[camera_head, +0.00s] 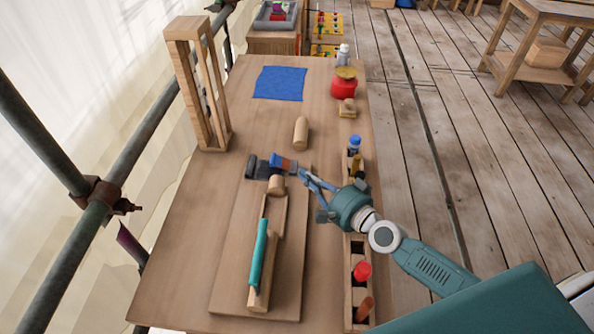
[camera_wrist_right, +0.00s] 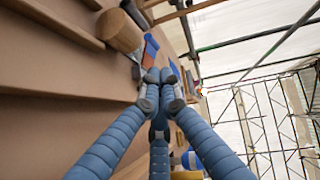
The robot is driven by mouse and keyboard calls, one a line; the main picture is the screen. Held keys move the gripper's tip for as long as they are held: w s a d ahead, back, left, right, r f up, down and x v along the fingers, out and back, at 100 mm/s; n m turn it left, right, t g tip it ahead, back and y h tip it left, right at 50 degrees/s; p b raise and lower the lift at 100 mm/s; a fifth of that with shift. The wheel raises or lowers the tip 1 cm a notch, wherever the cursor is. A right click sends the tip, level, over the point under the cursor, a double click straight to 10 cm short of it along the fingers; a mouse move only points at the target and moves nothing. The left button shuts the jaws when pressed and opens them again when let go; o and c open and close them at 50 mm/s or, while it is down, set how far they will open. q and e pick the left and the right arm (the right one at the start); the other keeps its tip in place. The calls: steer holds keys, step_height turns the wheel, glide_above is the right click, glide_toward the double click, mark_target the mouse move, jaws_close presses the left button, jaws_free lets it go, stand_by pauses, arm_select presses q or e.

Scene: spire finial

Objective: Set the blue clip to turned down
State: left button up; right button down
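The blue clip (camera_head: 283,163) is a small blue piece with orange on it, at the far end of the wooden board, beside a round wooden peg (camera_head: 276,185). In the right wrist view the clip (camera_wrist_right: 151,46) shows beyond the fingertips, near the round wooden end of the peg (camera_wrist_right: 118,31). My right gripper (camera_head: 306,176) is just right of the clip, with its fingers pointing left. In the right wrist view its fingertips (camera_wrist_right: 160,76) are close together with nothing clear between them. They look apart from the clip. My left gripper is not in view.
A teal bar (camera_head: 259,252) lies along the board (camera_head: 228,268). A dark piece (camera_head: 251,167) is left of the clip. A loose wooden cylinder (camera_head: 301,132) stands farther back. A narrow rack (camera_head: 347,303) with bottles runs along the right edge. A wooden frame (camera_head: 183,85) rises at left.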

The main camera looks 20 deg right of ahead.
mark_target(287, 168)
steer(key=x, duration=0.9)
steer(key=shift+w+a+b, duration=0.1)
steer(key=shift+w+b, duration=0.05)
steer(key=shift+b, duration=0.15)
